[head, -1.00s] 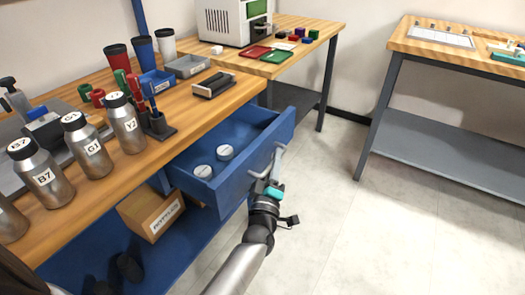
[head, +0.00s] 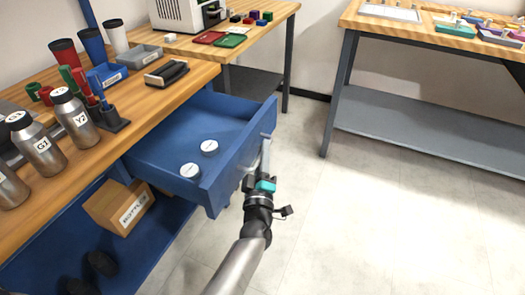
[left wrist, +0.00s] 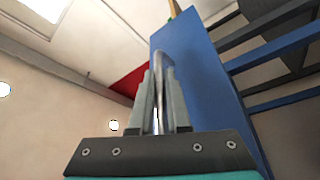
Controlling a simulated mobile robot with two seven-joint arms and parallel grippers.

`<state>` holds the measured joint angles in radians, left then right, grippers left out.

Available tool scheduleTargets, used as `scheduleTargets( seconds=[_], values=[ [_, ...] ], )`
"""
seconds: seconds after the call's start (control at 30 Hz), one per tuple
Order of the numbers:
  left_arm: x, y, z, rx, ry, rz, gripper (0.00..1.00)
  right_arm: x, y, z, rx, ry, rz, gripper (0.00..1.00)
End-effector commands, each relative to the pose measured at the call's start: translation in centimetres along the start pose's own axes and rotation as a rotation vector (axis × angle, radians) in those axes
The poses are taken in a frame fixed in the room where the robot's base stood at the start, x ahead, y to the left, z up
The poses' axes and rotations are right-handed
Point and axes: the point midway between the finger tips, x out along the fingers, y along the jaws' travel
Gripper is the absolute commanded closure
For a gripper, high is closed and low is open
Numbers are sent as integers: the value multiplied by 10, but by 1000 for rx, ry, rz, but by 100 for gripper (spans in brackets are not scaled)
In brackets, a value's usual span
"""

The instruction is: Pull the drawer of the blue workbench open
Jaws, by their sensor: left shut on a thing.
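The blue drawer (head: 228,172) stands pulled out from under the wooden top of the blue workbench (head: 140,105). Two round white-topped items (head: 190,170) lie inside it. My left gripper (head: 261,170) is at the drawer's outer front face. It is shut on the metal bar handle (left wrist: 158,70), which shows between its fingers in the left wrist view. The blue drawer front (left wrist: 195,75) fills the middle right there. In the head view the gripper hides part of the handle. My right gripper is not in view.
A cardboard box (head: 118,205) and dark shoe-like items (head: 100,264) sit on the lower shelf. Metal bottles (head: 75,118) and cups stand on the bench top. Another table (head: 340,22) stands at the right. The floor between is clear.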

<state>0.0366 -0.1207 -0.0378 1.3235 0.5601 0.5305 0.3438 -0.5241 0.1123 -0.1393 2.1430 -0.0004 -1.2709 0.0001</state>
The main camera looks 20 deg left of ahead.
Motion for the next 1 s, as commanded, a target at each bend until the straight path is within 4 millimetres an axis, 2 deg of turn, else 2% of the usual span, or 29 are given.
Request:
scheduleTargets(
  seconds=[0.03,0.3,0.63,0.7,0.77,1.0],
  values=[
    [0,-1,1,0,-2,-2,84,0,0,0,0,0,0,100],
    [0,-1,0,0,-1,-1,55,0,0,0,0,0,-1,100],
    [-5,-1,0,0,-1,-2,55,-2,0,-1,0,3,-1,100],
    [-11,0,0,0,-1,-2,55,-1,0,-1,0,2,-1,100],
    [-20,0,0,0,-3,-3,55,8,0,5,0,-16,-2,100],
    [-73,0,-1,0,-4,-6,55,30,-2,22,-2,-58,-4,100]
  ],
)
